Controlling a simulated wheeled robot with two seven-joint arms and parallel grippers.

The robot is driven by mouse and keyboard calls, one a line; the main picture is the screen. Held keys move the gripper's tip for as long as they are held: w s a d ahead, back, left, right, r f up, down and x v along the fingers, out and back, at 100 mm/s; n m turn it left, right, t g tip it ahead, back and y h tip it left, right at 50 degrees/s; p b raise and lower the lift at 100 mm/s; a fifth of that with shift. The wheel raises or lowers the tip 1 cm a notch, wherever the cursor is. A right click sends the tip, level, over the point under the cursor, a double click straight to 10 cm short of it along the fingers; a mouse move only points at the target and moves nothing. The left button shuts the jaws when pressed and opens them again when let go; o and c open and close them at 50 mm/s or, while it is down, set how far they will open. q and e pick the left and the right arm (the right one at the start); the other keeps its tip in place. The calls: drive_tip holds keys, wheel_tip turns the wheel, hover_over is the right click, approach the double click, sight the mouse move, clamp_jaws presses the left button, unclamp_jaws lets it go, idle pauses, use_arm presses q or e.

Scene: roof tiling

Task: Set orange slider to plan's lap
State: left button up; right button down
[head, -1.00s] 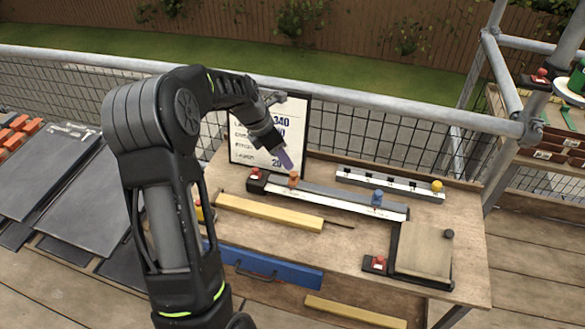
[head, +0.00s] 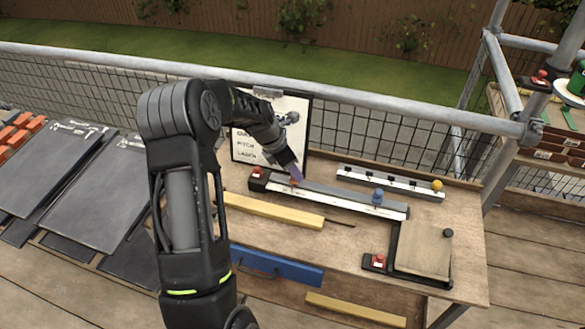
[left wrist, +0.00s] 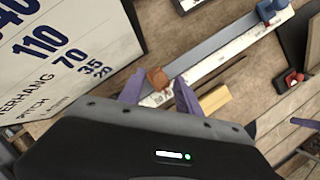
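The orange slider (head: 294,182) sits near the left end of the long gauge rail (head: 345,200), which has a white scale strip. My left gripper (head: 294,170) is right over it, pointing down. In the left wrist view the two purple fingers stand apart, with the orange slider (left wrist: 158,78) between them near the tips; I cannot tell whether they touch it. The plan board (head: 242,120) stands behind the rail, partly hidden by my arm; in the left wrist view its printed numbers (left wrist: 65,50) include 110, 70, 35 and 20. Purple parts at that view's lower right may be my right gripper (left wrist: 278,126).
A blue slider (head: 378,196) is further right on the rail. Behind it lies a white rail with a yellow knob (head: 437,186). A yellow bar (head: 270,211) lies in front. A red-button block (head: 376,262) and a board (head: 424,249) are at right. Dark slates (head: 85,200) lie left.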

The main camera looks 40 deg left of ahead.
use_arm(q)
clamp_jaws()
idle(1.2)
